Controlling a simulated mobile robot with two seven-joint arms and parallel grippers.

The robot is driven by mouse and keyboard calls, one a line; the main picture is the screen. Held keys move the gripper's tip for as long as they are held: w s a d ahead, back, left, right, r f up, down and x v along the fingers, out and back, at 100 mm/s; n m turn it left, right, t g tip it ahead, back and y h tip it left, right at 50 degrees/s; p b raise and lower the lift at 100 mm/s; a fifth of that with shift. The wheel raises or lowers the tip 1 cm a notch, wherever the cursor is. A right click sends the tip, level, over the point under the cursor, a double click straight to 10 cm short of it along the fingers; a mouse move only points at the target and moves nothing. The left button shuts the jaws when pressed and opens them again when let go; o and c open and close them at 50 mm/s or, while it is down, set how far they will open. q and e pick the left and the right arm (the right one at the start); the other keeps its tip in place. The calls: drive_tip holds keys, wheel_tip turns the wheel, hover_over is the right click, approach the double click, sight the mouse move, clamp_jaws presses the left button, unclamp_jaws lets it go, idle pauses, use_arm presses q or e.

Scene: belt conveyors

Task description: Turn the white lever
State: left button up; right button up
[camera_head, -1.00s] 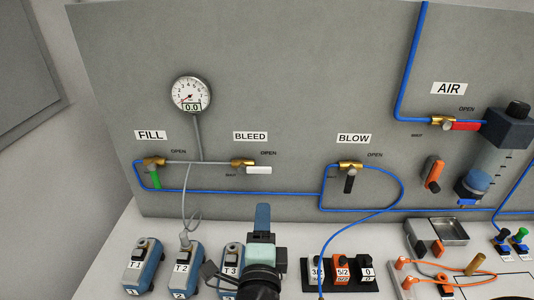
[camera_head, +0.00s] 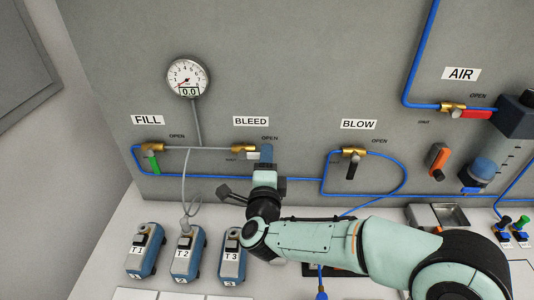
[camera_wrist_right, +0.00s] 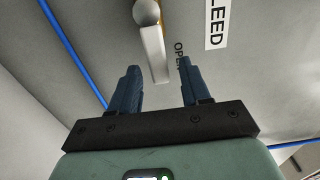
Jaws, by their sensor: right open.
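The white lever (camera_head: 253,156) belongs to the brass valve under the BLEED label (camera_head: 251,121) on the grey panel. In the head view my right gripper (camera_head: 266,153) is in front of the lever and hides most of it. In the right wrist view the white lever (camera_wrist_right: 154,52) hangs from its round pivot, and its free end reaches between the tips of the two blue fingers. The right gripper (camera_wrist_right: 159,66) is open, with a gap on both sides of the lever. My left gripper is not in view.
A green lever (camera_head: 153,163) at FILL and a black lever (camera_head: 352,166) at BLOW are on either side. A pressure gauge (camera_head: 188,77) reading 0.0 is above left. Blue tubing (camera_head: 300,180) runs below the valves. Blue-grey blocks T1 (camera_head: 146,250), T2 and T3 stand on the bench.

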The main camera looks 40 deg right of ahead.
drive_tip(key=shift+x, duration=1)
drive_tip(key=shift+c, duration=0.3)
